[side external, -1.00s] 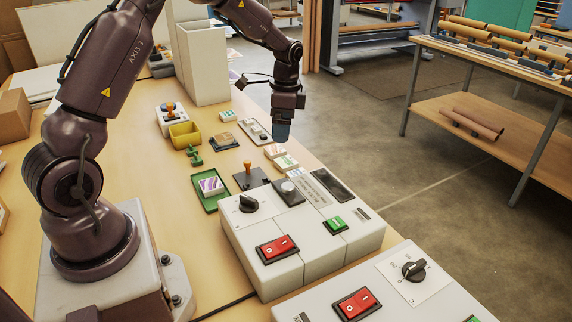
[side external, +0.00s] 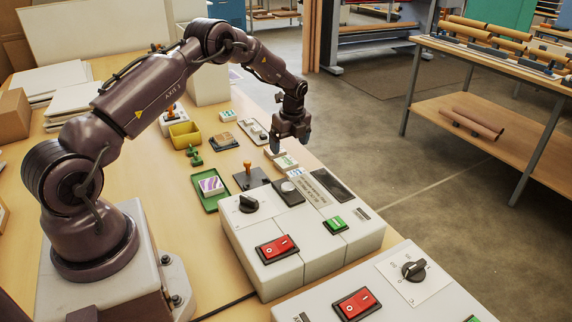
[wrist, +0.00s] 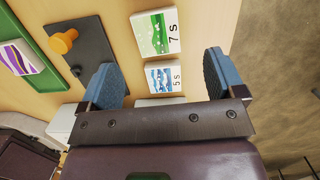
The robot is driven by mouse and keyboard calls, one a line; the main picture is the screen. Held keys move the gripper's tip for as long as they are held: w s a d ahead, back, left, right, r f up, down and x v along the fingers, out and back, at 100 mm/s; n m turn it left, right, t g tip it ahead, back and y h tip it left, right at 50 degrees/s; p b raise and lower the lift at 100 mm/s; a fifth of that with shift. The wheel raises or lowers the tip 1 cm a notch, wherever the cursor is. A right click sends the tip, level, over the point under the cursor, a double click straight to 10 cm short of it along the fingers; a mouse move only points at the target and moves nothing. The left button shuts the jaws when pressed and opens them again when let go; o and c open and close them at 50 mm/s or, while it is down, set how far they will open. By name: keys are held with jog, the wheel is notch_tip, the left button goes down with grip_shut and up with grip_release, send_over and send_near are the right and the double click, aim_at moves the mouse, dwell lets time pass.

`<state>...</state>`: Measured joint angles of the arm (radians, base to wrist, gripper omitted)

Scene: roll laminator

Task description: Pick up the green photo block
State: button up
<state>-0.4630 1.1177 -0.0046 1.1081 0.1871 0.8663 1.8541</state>
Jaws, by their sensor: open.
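A white piece with a green wavy picture marked "7 s" (wrist: 157,33) lies flat on the table in the wrist view, ahead of my gripper (wrist: 160,78). A similar piece with a blue picture marked "5 s" (wrist: 164,79) appears between the fingers. My gripper is open and empty, its two blue pads wide apart. In the side view, my gripper (side external: 290,146) hangs over small white pieces (side external: 287,163) near the table's right edge, partly covering them.
A purple-striped block (side external: 211,185) sits in a green tray (side external: 207,204). Beside it stands a dark plate with an orange knob (side external: 247,165). The laminator (side external: 300,235) is in front. A yellow bin (side external: 184,134) and another white block with green on top (side external: 228,116) are farther back.

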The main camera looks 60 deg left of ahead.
aim_at(286, 161)
jog(key=f, duration=0.4)
jog(key=a+f, duration=0.1)
jog(key=f, duration=0.1)
jog(key=shift+s+f, duration=0.2)
jog(key=c, duration=1)
